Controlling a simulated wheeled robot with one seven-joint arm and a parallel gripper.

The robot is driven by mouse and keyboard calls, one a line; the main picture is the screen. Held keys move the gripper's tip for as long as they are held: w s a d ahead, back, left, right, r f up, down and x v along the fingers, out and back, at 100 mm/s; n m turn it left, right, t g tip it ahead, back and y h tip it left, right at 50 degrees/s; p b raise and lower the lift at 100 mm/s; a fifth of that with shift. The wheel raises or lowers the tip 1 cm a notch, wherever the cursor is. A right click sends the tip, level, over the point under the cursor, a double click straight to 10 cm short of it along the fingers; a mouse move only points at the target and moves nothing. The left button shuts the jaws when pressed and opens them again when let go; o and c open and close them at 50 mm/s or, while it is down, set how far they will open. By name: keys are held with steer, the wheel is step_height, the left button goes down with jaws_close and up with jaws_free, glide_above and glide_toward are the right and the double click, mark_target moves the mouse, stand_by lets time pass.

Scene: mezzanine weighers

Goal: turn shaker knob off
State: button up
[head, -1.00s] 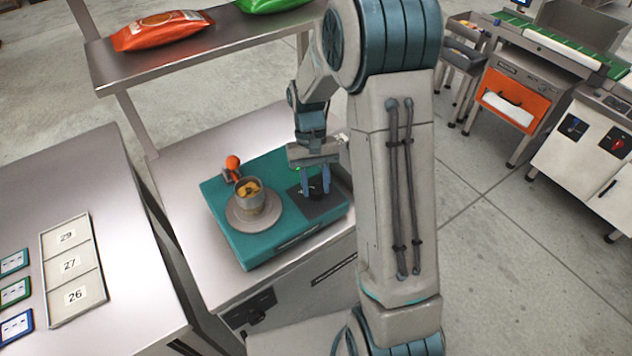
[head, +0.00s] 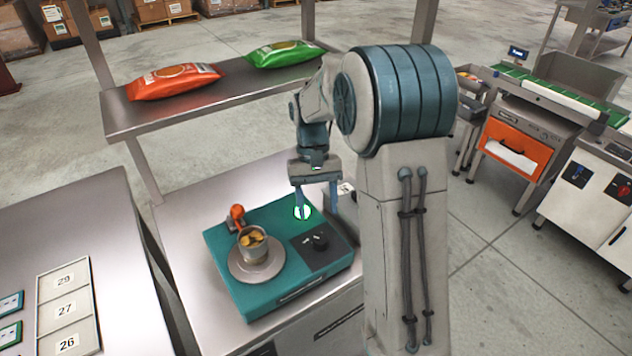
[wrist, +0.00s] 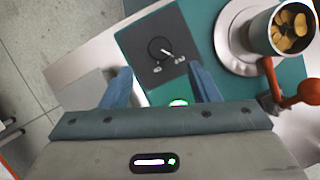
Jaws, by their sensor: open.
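The shaker is a teal box (head: 235,287) on a metal bench. Its black round knob (head: 320,242) sits on a dark panel (head: 300,245) at the right of its top. In the wrist view the knob (wrist: 160,48) has a pale pointer mark toward the lower right, at one of two small labels (wrist: 181,58); I cannot read them surely. My gripper (head: 318,207) is open and empty, above and apart from the knob. In the wrist view its fingers (wrist: 160,84) stand apart, below the knob in the picture. A green-rimmed lit lamp (head: 302,212) shows beside a finger.
A metal cup (head: 252,243) of yellowish pieces stands on a round plate (head: 242,272) on the shaker. An orange-red ball-ended part (head: 237,212) is close behind the cup. A shelf (head: 170,118) with orange (head: 175,82) and green (head: 283,53) bags hangs above.

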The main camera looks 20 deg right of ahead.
steer(key=v, duration=0.6)
steer(key=shift+r, duration=0.15)
steer(key=shift+w, duration=0.1)
steer(key=s+r+t, duration=0.1)
steer(key=s+t, duration=0.6)
steer(key=s, duration=1.3)
steer(key=shift+s+r+n+t, duration=0.15)
steer(key=shift+s+n+t, duration=0.15)
steer(key=shift+s+n, duration=0.1)
